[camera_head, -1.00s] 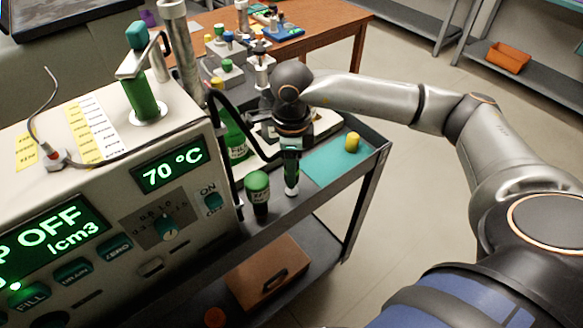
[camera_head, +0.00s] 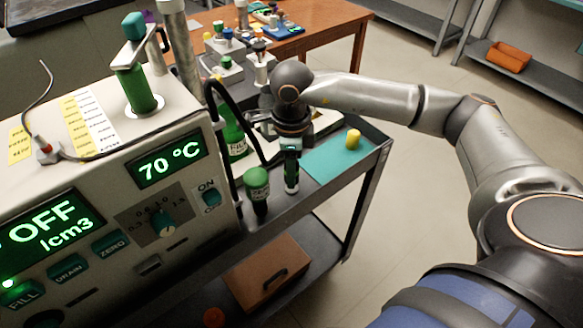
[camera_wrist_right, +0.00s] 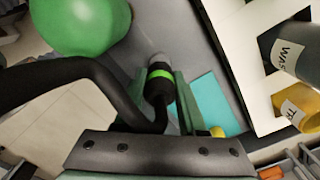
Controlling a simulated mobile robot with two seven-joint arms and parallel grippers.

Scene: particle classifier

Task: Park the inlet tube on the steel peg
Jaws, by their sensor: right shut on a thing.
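My right gripper (camera_head: 291,148) is shut on the end of the black inlet tube (camera_head: 225,93), above the cart's top shelf. In the right wrist view the tube (camera_wrist_right: 60,78) curves in from the left. Its end with a bright green band (camera_wrist_right: 160,74) stands between the fingers (camera_wrist_right: 164,98). A small grey metallic piece (camera_wrist_right: 157,60) shows at the far end of the tube. I cannot tell whether it is the steel peg or the tube's own tip. In the head view the tube's end is roughly upright. My left gripper is not in view.
The device with the 70 °C display (camera_head: 170,160) is at left. A yellow piece (camera_head: 353,138) sits on the teal mat (camera_head: 325,160) at right.

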